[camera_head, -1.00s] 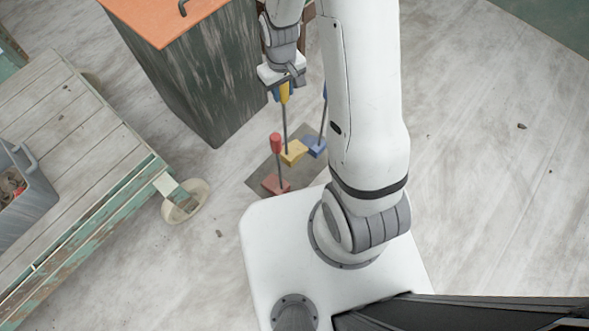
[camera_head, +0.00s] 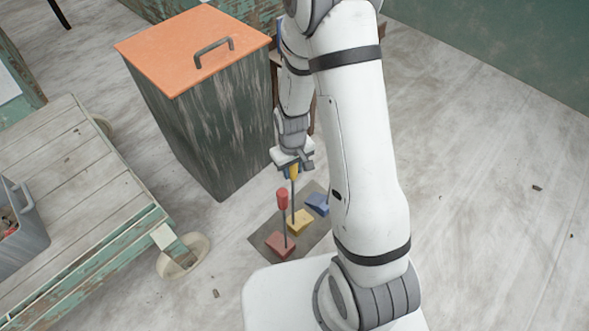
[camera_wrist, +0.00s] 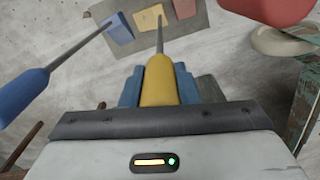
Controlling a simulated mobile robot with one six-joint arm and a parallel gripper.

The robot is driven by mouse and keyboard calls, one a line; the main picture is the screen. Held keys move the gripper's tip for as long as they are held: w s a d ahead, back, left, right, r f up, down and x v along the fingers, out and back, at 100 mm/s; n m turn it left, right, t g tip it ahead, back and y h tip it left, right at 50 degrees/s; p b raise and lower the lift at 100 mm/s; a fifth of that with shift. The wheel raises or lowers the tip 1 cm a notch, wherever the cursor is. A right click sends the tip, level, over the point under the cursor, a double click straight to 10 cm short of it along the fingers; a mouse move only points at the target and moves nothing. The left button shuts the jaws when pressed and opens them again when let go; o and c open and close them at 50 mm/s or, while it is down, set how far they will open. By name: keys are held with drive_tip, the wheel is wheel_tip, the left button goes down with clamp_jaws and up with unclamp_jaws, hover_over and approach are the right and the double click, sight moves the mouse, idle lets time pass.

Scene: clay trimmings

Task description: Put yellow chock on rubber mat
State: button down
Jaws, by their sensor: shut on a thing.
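The yellow chock (camera_head: 300,222) has a wedge block at the bottom of a thin rod and a yellow handle on top. It sits on or just above the dark rubber mat (camera_head: 262,243), between the red chock (camera_head: 281,245) and the blue chock (camera_head: 317,204); contact is hard to tell. My gripper (camera_head: 293,172) is shut on the yellow handle (camera_wrist: 159,82), with blue fingers on both sides of it. In the wrist view the yellow block (camera_wrist: 148,18) lies over the mat (camera_wrist: 185,28), with the blue block (camera_wrist: 117,27) to its left.
A dark bin with an orange lid (camera_head: 190,50) stands close behind my gripper. A wooden cart (camera_head: 75,190) with a caster wheel (camera_head: 184,258) is at left, carrying a grey crate (camera_head: 20,235). The blue handle (camera_wrist: 22,98) stands close left in the wrist view.

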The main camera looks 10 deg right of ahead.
drive_tip(key=c, duration=1.1)
unclamp_jaws()
wheel_tip(320, 180, up, 13)
drive_tip(key=p, duration=0.4)
drive_tip(key=shift+f+p, duration=0.2)
drive_tip(key=shift+p, duration=0.2)
drive_tip(key=s+d+r+m, duration=0.2)
drive_tip(key=s+r, duration=0.5)
drive_tip(key=r, duration=0.1)
drive_tip(key=s+d+r+m+t, duration=0.1)
drive_tip(key=s+d+r, duration=0.1)
drive_tip(key=s+r, duration=0.5)
wheel_tip(320, 180, up, 2)
drive_tip(key=shift+d+r+m, duration=0.15)
drive_tip(key=shift+r+m, duration=0.1)
drive_tip(key=shift+m, duration=0.15)
